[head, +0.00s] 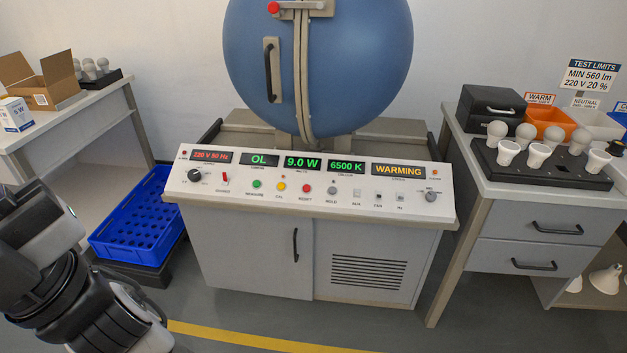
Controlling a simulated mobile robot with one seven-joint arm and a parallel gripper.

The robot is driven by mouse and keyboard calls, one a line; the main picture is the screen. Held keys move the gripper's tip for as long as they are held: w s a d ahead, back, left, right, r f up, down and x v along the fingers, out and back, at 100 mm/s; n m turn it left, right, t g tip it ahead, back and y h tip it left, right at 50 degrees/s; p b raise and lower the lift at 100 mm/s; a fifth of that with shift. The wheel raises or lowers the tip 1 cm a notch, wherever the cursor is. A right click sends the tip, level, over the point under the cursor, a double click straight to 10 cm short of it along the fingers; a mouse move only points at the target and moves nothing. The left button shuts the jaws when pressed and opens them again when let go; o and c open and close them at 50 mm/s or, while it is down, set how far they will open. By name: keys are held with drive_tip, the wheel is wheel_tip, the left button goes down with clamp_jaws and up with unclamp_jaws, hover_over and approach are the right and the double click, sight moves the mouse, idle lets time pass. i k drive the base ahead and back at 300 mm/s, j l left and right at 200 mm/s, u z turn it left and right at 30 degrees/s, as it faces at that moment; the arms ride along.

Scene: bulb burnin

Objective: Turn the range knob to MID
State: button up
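The white sloped control panel (310,188) stands in the middle of the head view. It has a black round knob (194,175) with small marks around it at its left end. A grey round knob (430,196) with small marks sits at its right end. The labels by both knobs are too small to read, so I cannot tell which is the range knob or where either points. My arm shows at the lower left, apart from the panel. My gripper's fingers are not in view.
Panel displays (258,160) read OL, 9.0 W, 6500 K and WARMING. Several buttons and switches lie between the knobs. A large blue sphere (340,60) rises behind. A blue crate (135,225) stands left; a bench with bulbs (545,190) stands right. The floor in front is clear.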

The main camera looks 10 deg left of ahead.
sight(431, 196)
drive_tip(key=i+l+z, duration=0.2)
drive_tip(key=l, duration=0.2)
drive_tip(key=i+l+z, duration=0.15)
drive_tip(key=l, duration=0.2)
drive_tip(key=i+l+z, duration=0.2)
drive_tip(key=i+l, duration=0.05)
drive_tip(key=l, duration=0.05)
